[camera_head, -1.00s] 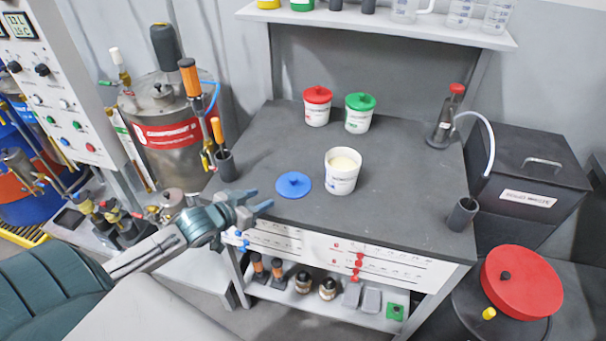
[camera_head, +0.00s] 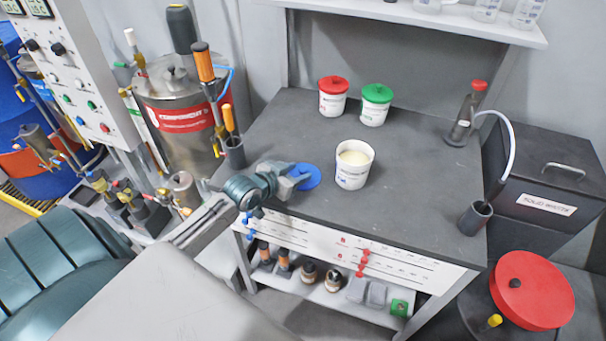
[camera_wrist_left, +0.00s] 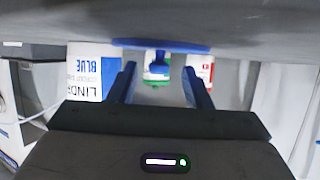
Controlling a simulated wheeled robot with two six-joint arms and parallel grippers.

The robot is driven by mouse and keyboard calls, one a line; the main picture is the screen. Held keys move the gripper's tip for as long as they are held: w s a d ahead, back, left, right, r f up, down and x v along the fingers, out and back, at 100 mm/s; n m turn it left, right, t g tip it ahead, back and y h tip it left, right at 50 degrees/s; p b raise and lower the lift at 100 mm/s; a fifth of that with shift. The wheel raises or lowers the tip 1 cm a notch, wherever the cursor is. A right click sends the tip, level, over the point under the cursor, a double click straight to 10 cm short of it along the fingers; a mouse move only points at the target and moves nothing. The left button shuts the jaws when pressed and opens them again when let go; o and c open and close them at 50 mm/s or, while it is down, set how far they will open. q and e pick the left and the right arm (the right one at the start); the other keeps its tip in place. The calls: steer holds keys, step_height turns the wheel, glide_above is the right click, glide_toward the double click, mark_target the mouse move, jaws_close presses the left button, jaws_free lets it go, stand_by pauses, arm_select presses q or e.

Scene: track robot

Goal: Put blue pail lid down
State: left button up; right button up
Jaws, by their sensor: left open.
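The blue lid (camera_head: 312,178) lies flat on the dark bench top, left of the open white pail (camera_head: 352,171) with pale contents. My left gripper (camera_head: 290,182) is at the lid's near left side and hides part of it. In the left wrist view, which looks upside down, the blue lid (camera_wrist_left: 135,43) spans the top, with its knob ahead of and between the two blue fingers of my open left gripper (camera_wrist_left: 160,88). I cannot tell whether the fingers touch the knob. The pail (camera_wrist_left: 92,75) with "BLUE" lettering shows at left there. My right gripper is out of view.
A red-lidded pail (camera_head: 333,97) and a green-lidded pail (camera_head: 375,105) stand farther back on the bench (camera_head: 415,205). A dark cup (camera_head: 234,152) with tools stands at the left edge. A flask (camera_head: 464,122) and another cup (camera_head: 476,217) are at right. The right middle is clear.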

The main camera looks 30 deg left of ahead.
mark_target(303, 169)
arm_select(q)
steer(key=shift+x, duration=1.55)
steer(key=shift+s+r, duration=0.1)
steer(key=shift+c, duration=0.4)
jaws_close()
steer(key=shift+r, duration=0.15)
